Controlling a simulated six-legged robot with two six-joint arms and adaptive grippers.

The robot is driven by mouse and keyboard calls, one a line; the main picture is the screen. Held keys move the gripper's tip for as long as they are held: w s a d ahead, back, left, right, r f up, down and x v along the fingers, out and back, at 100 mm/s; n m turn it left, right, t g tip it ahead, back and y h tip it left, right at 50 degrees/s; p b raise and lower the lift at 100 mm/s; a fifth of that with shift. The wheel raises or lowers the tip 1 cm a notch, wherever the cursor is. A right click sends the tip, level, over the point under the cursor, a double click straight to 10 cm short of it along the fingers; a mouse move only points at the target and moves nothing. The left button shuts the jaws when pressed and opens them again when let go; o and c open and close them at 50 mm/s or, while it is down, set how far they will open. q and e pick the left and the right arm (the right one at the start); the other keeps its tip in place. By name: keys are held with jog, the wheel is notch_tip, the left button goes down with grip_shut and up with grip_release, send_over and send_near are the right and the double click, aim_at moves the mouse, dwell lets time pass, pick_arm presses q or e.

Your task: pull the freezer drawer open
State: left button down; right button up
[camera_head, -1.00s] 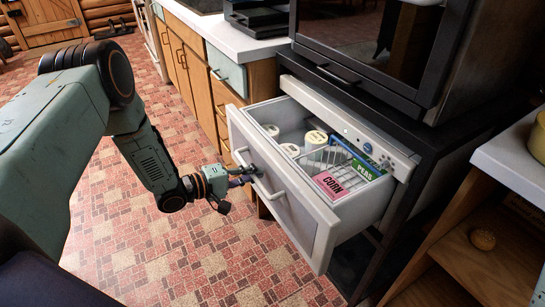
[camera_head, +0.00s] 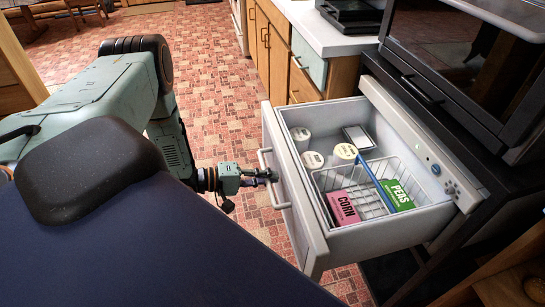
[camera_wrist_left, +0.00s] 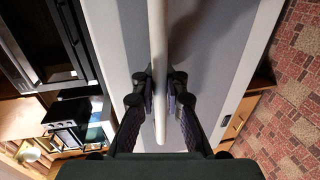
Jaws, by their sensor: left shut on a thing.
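The freezer drawer (camera_head: 298,212) stands pulled out of its dark cabinet, with its inside in plain view. Its long pale handle (camera_head: 271,178) runs along the front panel. My left gripper (camera_head: 268,176) is shut on this handle. In the left wrist view the handle (camera_wrist_left: 158,60) passes between the two fingers of the left gripper (camera_wrist_left: 161,95), one on each side. The drawer holds several round lidded tubs (camera_head: 312,160), a wire basket (camera_head: 385,165), a pink CORN box (camera_head: 344,208) and a green PEAS box (camera_head: 397,195). My right gripper is not in view.
A black oven-like appliance (camera_head: 460,50) sits above the drawer's cabinet. A white counter (camera_head: 335,35) over wooden cupboards stands behind it. A wooden shelf (camera_head: 510,285) is at lower right. The tiled floor (camera_head: 225,110) in front of the cupboards is clear.

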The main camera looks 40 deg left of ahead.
pick_arm(q)
jog(key=shift+r, duration=0.1)
jog(key=c, duration=1.4)
grip_release()
jog(key=shift+a, duration=0.1)
jog(key=v, duration=1.2)
